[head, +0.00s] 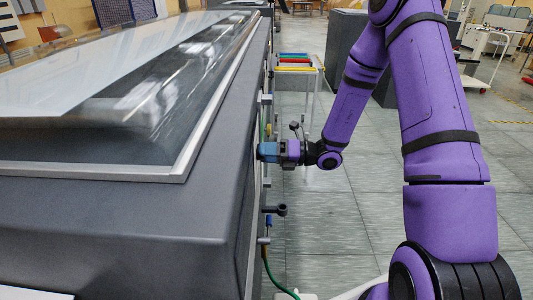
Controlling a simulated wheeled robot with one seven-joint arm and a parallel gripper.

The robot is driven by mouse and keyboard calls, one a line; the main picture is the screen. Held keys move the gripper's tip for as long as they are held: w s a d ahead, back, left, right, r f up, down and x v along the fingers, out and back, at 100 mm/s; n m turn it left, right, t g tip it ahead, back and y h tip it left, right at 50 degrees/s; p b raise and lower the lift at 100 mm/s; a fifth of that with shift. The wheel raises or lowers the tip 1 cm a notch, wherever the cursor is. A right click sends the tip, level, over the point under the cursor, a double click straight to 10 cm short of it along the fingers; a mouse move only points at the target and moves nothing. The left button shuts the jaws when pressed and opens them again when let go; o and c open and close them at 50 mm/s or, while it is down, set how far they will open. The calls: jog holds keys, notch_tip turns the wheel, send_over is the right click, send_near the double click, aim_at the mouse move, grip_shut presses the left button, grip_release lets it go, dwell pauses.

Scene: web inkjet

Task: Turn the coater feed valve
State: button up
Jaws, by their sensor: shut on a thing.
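My gripper (262,152) reaches in from the right to the side of the large dark grey machine (130,230), at mid-height of the picture. It is shut on a part on that side, which I take to be the coater feed valve. The fingertips and the gripped part are largely hidden by the blue gripper end and the machine's edge, so the handle's angle cannot be told. A separate dark handle (280,209) sticks out lower and nearer on the same side, apart from my gripper.
A green hose (272,275) hangs from the machine's near side. A glass-topped lid (150,110) covers the machine. A light frame with coloured bars (295,68) stands beyond my gripper. The tiled floor (330,225) between machine and arm is open.

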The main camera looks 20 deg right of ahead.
jog(key=shift+s+f+m, duration=0.1)
jog(key=shift+m, duration=0.5)
jog(key=o, duration=0.9)
jog(key=v, duration=1)
jog(key=shift+s+d, duration=0.1)
jog(key=shift+d, duration=0.3)
